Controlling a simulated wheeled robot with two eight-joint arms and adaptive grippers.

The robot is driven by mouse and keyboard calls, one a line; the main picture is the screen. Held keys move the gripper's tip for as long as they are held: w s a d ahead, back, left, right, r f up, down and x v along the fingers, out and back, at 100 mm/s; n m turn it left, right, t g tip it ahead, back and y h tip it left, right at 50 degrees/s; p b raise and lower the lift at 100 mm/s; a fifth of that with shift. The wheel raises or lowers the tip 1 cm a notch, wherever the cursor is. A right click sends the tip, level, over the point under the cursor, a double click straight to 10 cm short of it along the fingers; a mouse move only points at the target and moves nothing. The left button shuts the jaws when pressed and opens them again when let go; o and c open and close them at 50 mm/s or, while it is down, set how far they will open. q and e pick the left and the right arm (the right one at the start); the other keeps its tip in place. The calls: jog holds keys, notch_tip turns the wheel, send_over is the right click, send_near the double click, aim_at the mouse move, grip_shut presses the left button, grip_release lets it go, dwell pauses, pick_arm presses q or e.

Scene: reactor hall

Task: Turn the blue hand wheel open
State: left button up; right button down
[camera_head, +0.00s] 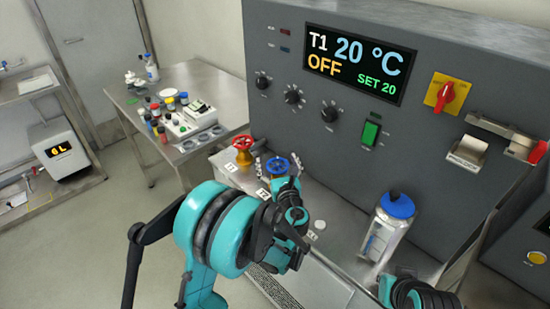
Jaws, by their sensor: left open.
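The blue hand wheel (276,166) sits on a valve on the steel bench in front of the grey panel, beside a label reading T2. My left gripper (278,163) is at the blue wheel, with its open fingers on either side of the wheel. I cannot tell whether they touch it. My left wrist hides the lower part of this valve. A red hand wheel (242,142) on a yellow valve stands just behind and left, beside a label reading T1. Part of my right arm shows at the bottom right; its gripper cannot be made out.
The panel display (355,62) reads T1 20 °C, OFF, SET 20. A blue-capped canister (388,228) stands on the bench to the right. A side table (215,85) with several small bottles stands at the back left. A scale (62,150) is at far left.

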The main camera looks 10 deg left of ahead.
pick_arm(q)
jog(key=shift+x, duration=1.05)
jog(key=shift+r, duration=0.1)
jog(key=c, duration=1.3)
